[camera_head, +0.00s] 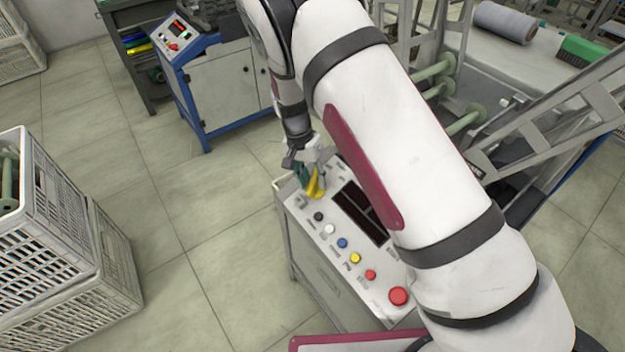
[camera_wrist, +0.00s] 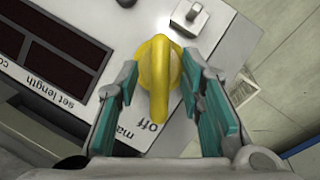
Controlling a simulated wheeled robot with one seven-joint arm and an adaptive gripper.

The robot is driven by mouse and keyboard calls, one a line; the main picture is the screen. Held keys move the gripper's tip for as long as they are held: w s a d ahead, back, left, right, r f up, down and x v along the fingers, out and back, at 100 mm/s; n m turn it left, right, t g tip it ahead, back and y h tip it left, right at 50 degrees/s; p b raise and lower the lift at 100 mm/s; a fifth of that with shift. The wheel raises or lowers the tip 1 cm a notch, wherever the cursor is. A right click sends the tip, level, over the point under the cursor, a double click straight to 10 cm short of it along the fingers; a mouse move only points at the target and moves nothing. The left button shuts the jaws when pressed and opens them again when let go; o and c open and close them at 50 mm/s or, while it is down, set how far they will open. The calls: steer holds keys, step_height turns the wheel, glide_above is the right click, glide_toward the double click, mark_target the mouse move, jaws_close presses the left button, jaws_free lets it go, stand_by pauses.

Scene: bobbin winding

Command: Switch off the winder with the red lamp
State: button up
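The winder's control panel (camera_head: 325,262) is in the middle of the head view, partly behind my arm. Its yellow rotary knob (camera_head: 314,188) is at the far end. In the wrist view the yellow knob (camera_wrist: 160,80) stands between my teal-padded fingers. My gripper (camera_wrist: 168,112) is open around it, with a gap on each side. The word "off" is printed beside the knob's near end, and a label starting "ma" is at its left, partly hidden by a finger. I cannot make out a lit red lamp on this winder.
The panel carries a row of coloured buttons (camera_head: 342,243), a large red button (camera_head: 398,296) and dark displays (camera_wrist: 50,55). A small toggle switch (camera_wrist: 190,14) sits beyond the knob. White crates (camera_head: 50,240) stand at the left. Another blue-framed machine (camera_head: 215,85) stands behind; floor between is clear.

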steer(key=v, duration=1.1)
steer(key=shift+r, duration=0.2)
steer(key=s+d+r+n+t+y+p, duration=0.1)
steer(key=s+d+r+p, duration=0.1)
steer(key=s+d+r, duration=0.45)
steer(key=s+d+r+n+y+p, duration=0.1)
steer(key=s+r+p, duration=0.15)
steer(key=r, duration=0.75)
steer(key=s+d+r+t+y+p, duration=0.1)
steer(key=s+d+r, duration=0.35)
steer(key=r, duration=0.45)
steer(key=s+d+r+n+t+p, duration=0.1)
steer(key=s+d+r, duration=0.1)
steer(key=s, duration=0.5)
steer(key=s+d+r+n+t+p, duration=0.1)
steer(key=s+d+r+p, duration=0.1)
steer(key=s, duration=0.6)
steer(key=s+d+r+n+t+p, duration=0.1)
steer(key=s+d+r, duration=0.2)
steer(key=s, duration=0.4)
steer(key=shift+s+r+n+h+p, duration=0.3)
steer(key=shift+s+r+h+p, duration=0.05)
steer(key=shift+r+h, duration=0.1)
